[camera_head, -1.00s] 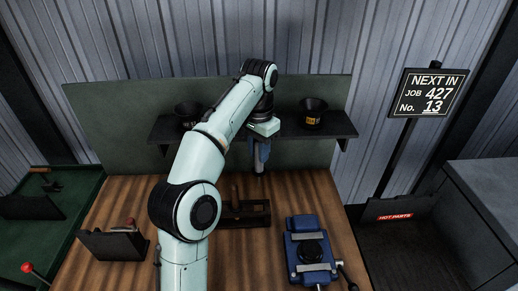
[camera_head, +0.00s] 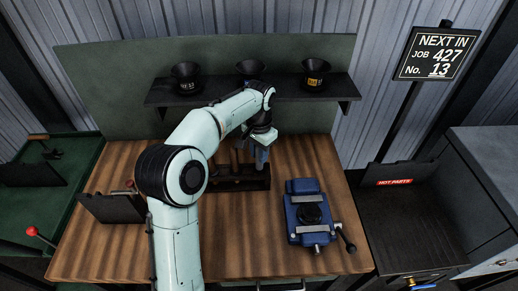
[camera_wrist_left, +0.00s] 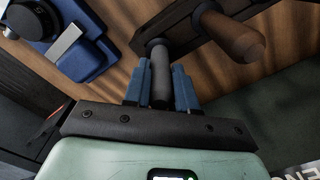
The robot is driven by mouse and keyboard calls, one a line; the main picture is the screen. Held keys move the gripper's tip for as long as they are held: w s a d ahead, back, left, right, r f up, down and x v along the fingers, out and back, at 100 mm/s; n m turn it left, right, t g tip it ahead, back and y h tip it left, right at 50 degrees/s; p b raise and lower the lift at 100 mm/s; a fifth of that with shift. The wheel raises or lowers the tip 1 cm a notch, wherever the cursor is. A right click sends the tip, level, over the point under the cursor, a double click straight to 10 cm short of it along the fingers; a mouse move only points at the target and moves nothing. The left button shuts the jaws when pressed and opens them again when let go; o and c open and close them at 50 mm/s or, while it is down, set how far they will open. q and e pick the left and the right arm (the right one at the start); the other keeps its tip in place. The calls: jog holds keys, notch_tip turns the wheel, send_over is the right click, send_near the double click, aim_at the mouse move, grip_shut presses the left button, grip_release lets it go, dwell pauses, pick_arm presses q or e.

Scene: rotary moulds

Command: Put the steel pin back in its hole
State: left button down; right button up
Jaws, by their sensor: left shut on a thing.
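My left gripper (camera_head: 262,158) is at the right part of a dark rack (camera_head: 222,184) on the wooden bench. In the left wrist view its two blue fingers (camera_wrist_left: 160,88) are shut on a dark grey cylinder, which looks like the steel pin (camera_wrist_left: 159,68). I cannot tell whether the pin touches the rack. A wooden-handled tool (camera_wrist_left: 232,38) stands in the rack beside the pin. No empty pin hole can be made out. My right gripper is out of view.
A blue mould device (camera_head: 303,190) with a black round part and side lever stands on the right of the bench. A dark holder (camera_head: 112,208) stands at the left. Black cups line the shelf (camera_head: 210,95) behind.

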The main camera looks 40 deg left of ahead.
pick_arm(q)
jog(key=shift+s, duration=0.1)
jog(key=shift+f, duration=0.15)
jog(key=c, duration=0.9)
grip_release()
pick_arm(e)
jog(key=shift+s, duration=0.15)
pick_arm(q)
jog(key=shift+f, duration=0.1)
jog(key=shift+r, duration=0.25)
jog(key=r, duration=0.4)
jog(key=w+r+p, duration=0.1)
jog(key=r, duration=0.8)
jog(key=shift+w+a, duration=0.35)
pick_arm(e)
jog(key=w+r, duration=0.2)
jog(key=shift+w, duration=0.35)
